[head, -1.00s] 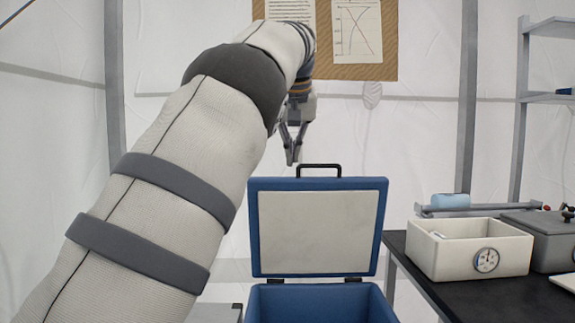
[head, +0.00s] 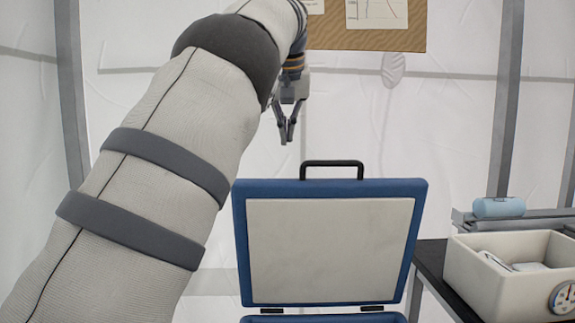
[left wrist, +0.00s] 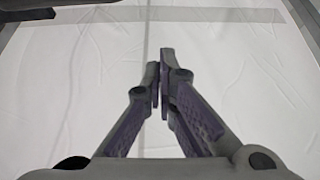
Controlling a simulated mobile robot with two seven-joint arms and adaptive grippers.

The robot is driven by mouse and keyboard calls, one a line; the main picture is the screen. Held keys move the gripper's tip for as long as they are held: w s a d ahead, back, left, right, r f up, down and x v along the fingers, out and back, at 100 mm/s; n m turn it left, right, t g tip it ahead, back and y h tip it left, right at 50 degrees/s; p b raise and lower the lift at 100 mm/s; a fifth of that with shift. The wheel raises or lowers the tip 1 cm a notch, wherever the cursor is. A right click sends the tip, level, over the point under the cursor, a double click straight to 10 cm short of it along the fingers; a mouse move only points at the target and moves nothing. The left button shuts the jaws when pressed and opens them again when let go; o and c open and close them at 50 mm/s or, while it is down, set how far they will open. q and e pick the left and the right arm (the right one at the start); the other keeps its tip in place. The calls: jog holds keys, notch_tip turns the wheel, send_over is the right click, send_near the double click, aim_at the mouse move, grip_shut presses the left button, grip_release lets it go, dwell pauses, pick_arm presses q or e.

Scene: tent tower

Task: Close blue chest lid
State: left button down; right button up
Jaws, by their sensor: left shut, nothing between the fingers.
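The blue chest (head: 325,319) is at the bottom centre of the head view, with only its rear rim showing. Its lid (head: 330,250) stands raised, with a pale inner panel facing me and a black handle (head: 332,164) on its top edge. My left gripper (head: 286,140) is shut and empty, above and left of the handle and apart from the lid. Its shut fingers also show in the left wrist view (left wrist: 160,75), against pale tent fabric. My right gripper is in neither view.
A dark table (head: 430,262) stands at the right with a white bin (head: 500,290) holding small items. A light blue cylinder (head: 499,207) lies behind the bin. A cork board (head: 400,38) hangs on the tent wall. My left arm covers much of the left side.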

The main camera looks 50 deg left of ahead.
pick_arm(q)
jog(key=x, duration=0.8)
jog(key=s+d, duration=0.1)
jog(key=s+d+p, duration=0.1)
jog(key=d, duration=0.1)
jog(key=shift+s+d+f, duration=0.1)
jog(key=shift+s+f, duration=0.15)
jog(key=shift+s, duration=0.1)
jog(key=shift+w+f, duration=0.1)
jog(key=shift+f, duration=0.1)
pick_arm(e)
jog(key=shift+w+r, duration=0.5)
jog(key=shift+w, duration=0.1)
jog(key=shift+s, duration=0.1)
